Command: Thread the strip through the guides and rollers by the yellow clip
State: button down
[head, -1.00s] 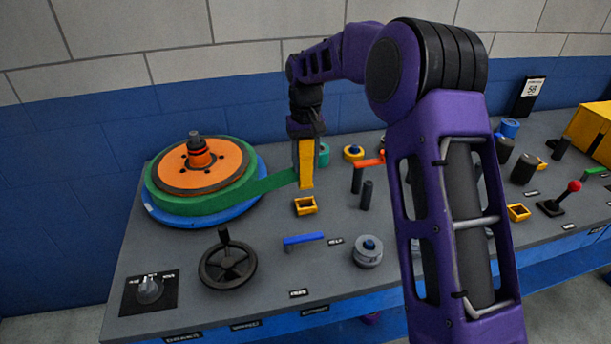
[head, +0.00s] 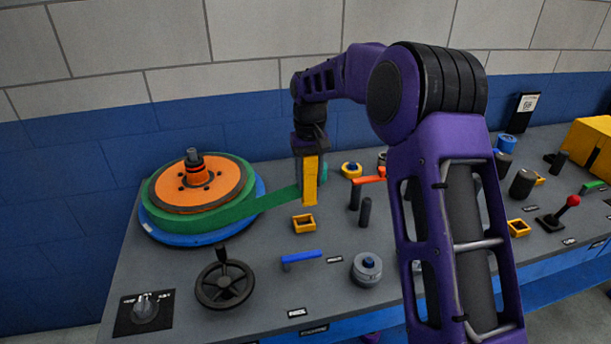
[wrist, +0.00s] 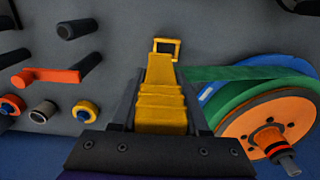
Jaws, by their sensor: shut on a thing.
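My gripper (head: 310,158) is shut on the yellow clip (head: 310,185), which hangs upright above the bench; it also fills the middle of the wrist view (wrist: 162,105). The green strip (head: 272,201) runs from the reel (head: 198,186) at the left to the clip, and it shows in the wrist view (wrist: 235,73) too. A square yellow guide (head: 304,223) stands just in front of and below the clip, apart from it; it is at top centre in the wrist view (wrist: 167,44). A second yellow guide (head: 518,228) is farther right. A teal roller is partly hidden behind my gripper.
Right of the clip stand a red-orange lever (head: 370,180), a black post (head: 365,212) and a yellow roller (head: 351,170). A blue lever (head: 302,258), a grey roller (head: 367,270) and a handwheel (head: 225,284) are nearer the front. My arm hides part of the bench's middle.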

aim_at(377, 181)
jog(key=w+d+f+b, duration=0.1)
jog(key=d+f+b, duration=0.1)
jog(key=d+f, duration=0.1)
jog(key=shift+d+f, duration=0.3)
jog(key=shift+f, duration=0.6)
jog(key=w+d+p, duration=0.2)
jog(key=d, duration=0.6)
jog(key=shift+w+d+p, duration=0.3)
jog(key=shift+d+p, duration=0.05)
dwell(0.7)
jog(key=shift+w+d+p, duration=0.25)
jog(key=shift+d, duration=0.7)
jog(key=shift+w+d+p, duration=0.25)
jog(key=shift+w+d, duration=0.05)
jog(key=shift+d, duration=0.65)
jog(key=shift+w+d+p, duration=0.25)
jog(key=shift+d, duration=0.7)
jog(key=shift+w+d, duration=0.2)
jog(key=shift+d, duration=0.55)
jog(key=shift+w+d, duration=0.2)
jog(key=shift+d, duration=0.5)
